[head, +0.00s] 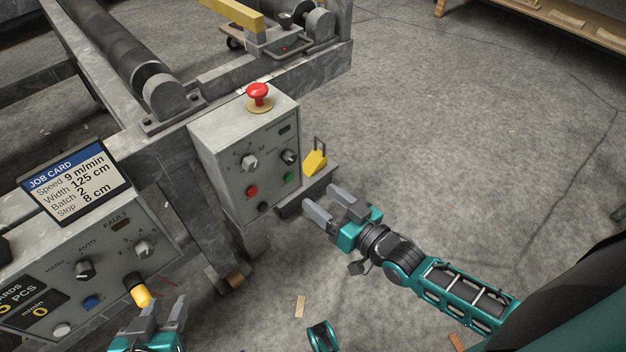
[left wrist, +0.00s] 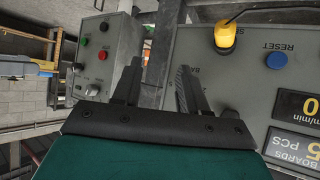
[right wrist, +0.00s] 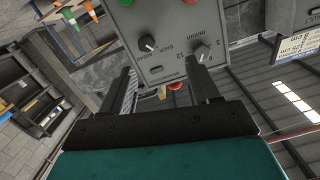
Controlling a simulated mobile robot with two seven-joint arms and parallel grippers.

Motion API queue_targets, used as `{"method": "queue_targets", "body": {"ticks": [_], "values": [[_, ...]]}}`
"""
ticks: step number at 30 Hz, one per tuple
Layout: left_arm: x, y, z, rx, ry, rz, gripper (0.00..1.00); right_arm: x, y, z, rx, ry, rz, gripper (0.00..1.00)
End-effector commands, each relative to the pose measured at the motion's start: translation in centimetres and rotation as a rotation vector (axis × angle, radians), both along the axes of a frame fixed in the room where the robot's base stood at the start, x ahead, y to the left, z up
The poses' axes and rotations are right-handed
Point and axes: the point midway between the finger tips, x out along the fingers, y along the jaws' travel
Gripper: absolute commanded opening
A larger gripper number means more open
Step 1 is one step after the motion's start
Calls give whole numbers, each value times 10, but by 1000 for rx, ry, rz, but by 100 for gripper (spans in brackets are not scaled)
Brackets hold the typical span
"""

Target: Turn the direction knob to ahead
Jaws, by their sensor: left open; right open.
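The direction knob (head: 290,157) is a small black knob on the right of the grey control box's (head: 215,160) front face. In the right wrist view the black knob (right wrist: 147,43) shows with a pale mark, next to small lettering that seems to include "BACK"; I cannot tell which position it points to. My right gripper (head: 320,198) is open and empty, below and right of the box, apart from the knob. In the right wrist view its fingers reach toward the panel. My left gripper (head: 166,304) is open and empty by the lower left panel.
The box also has a dial (head: 250,162), red button (head: 252,191), green button (head: 289,178) and red mushroom button (head: 258,95) on top. A yellow pedal (head: 315,162) stands right of it. A second panel (head: 115,262) with a job card (head: 75,180) is at left.

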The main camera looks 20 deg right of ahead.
Motion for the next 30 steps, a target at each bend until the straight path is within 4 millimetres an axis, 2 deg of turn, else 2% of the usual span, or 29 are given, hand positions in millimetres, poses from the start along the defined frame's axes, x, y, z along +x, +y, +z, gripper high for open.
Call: {"method": "queue_targets", "body": {"ticks": [1, 8, 14, 24, 30], "values": [[2, -2, -12, -4, -6, -3, 43, 7, -6, -12, 16, -30, 0, 61], [9, -4, -10, -8, -21, -8, 43, 22, -16, -11, 60, -85, -6, 61], [11, -2, -15, -3, -27, -9, 43, 49, -6, -10, 62, -87, -7, 61], [9, -2, -35, 0, -11, -15, 43, 113, 18, -10, 60, -86, -7, 61], [10, -6, -33, -9, -15, -16, 43, 133, 26, -10, 60, -83, -6, 61]]}}
